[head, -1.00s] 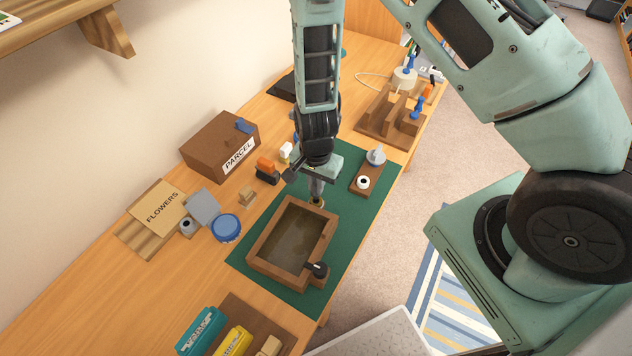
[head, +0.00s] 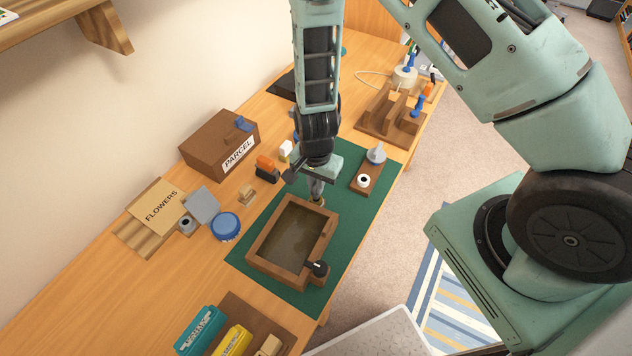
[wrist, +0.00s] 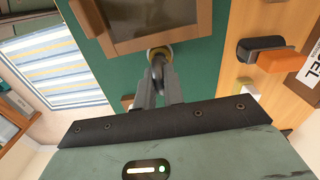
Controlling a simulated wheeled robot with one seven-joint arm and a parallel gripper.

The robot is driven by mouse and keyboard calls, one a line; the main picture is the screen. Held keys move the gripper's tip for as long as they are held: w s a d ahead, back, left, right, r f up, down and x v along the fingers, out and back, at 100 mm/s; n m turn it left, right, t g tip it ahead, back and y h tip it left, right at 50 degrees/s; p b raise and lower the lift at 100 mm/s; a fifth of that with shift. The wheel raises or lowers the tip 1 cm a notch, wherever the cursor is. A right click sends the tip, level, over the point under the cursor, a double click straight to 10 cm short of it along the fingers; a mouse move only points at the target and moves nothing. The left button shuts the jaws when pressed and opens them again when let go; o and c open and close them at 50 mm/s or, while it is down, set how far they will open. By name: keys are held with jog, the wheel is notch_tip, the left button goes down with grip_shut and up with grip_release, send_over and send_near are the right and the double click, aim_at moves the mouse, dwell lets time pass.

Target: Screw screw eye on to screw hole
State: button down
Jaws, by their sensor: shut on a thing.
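My gripper (head: 317,196) points down at the far right corner of a wooden frame (head: 262,229) with a dark panel, lying on a green mat. In the wrist view my gripper (wrist: 158,68) is shut on the screw eye (wrist: 161,51), a small brass-coloured piece right beside the frame's edge (wrist: 152,41). The screw eye also shows as a small brass spot under the fingertips in the head view (head: 319,203). The screw hole is hidden behind the fingers and the screw eye, so I cannot tell how deep the screw eye sits.
A small wooden stand (head: 369,179) with a white ring and a grey cone is right of my gripper. An orange and black block (head: 266,169) and a parcel box (head: 215,143) are to the left. The green mat (head: 352,216) is clear right of the frame.

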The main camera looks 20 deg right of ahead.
jog(key=shift+f+b, duration=0.65)
jog(key=shift+f, duration=0.3)
jog(key=c, duration=1.4)
grip_release()
jog(key=shift+r, duration=0.1)
notch_tip(320, 180, up, 17)
jog(key=shift+r, duration=0.15)
jog(key=s+a+r+n, duration=0.3)
jog(key=s+r+n, duration=0.3)
jog(key=s+n, duration=0.3)
jog(key=s+a+r+n, duration=0.3)
jog(key=s+r+n, duration=0.4)
jog(key=s+n, duration=0.2)
jog(key=shift+s+a+y, duration=0.15)
jog(key=shift+s+y, duration=0.15)
jog(key=shift+s, duration=0.25)
